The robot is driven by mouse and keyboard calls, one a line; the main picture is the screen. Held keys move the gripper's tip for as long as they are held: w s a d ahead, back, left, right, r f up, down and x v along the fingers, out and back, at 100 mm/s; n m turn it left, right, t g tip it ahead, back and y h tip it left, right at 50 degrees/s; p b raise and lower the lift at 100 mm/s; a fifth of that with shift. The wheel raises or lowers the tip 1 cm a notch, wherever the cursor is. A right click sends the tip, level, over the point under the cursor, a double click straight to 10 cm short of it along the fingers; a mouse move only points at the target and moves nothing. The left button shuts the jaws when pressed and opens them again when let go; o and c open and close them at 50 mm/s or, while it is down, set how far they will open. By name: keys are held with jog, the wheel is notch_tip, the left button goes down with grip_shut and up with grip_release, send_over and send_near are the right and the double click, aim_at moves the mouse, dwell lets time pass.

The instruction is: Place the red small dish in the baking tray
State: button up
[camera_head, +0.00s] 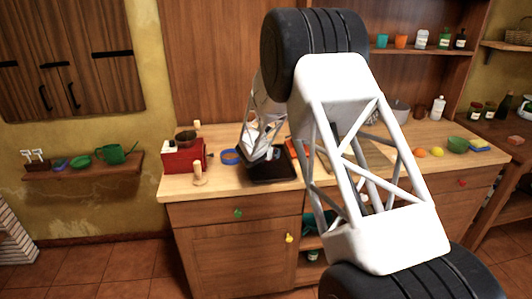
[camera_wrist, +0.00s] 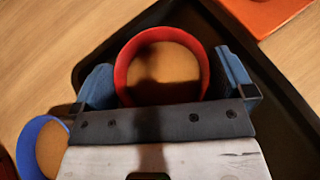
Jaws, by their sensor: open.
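The red small dish (camera_wrist: 121,77) is a round dish with a red rim and a tan inside, seen in the wrist view. It lies within the outline of the black baking tray (camera_wrist: 283,118); whether it touches the tray floor is hard to tell. My gripper (camera_wrist: 166,80) is open, with one blue-padded finger on each side of the dish, close to its rim. In the head view the baking tray (camera_head: 272,178) is on the wooden counter, with my gripper (camera_head: 262,156) low over it. The dish is hidden there behind my arm.
A blue dish (camera_wrist: 27,137) stands left of the tray, also visible in the head view (camera_head: 230,157). An orange-red flat object (camera_wrist: 265,12) lies beyond the tray. A red box (camera_head: 184,158) and a wooden mill-like object (camera_head: 199,175) stand further left on the counter.

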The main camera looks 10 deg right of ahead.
jog(key=shift+r, duration=0.15)
jog(key=shift+v, duration=6)
jog(key=s+d+r+m+g, duration=0.2)
jog(key=s+d+r+m, duration=0.25)
jog(key=s, duration=0.45)
jog(key=s+d+r+m+g+h, duration=0.1)
jog(key=s+d+r+m+g, duration=0.15)
jog(key=s+r+m, duration=0.5)
jog(key=s+d+r+m+g, duration=0.1)
jog(key=s+d+r+m, duration=0.25)
jog(key=s, duration=0.75)
jog(key=s+a+m+g+y, duration=0.1)
jog(key=s+m, duration=0.6)
jog(key=s, duration=0.8)
jog(key=s+a+m+g+y, duration=0.1)
jog(key=s+a+m+y, duration=0.2)
jog(key=s, duration=1.3)
jog(key=m+y, duration=0.3)
jog(key=m, duration=0.1)
jog(key=shift+r+m, duration=0.2)
jog(key=shift+m, duration=0.15)
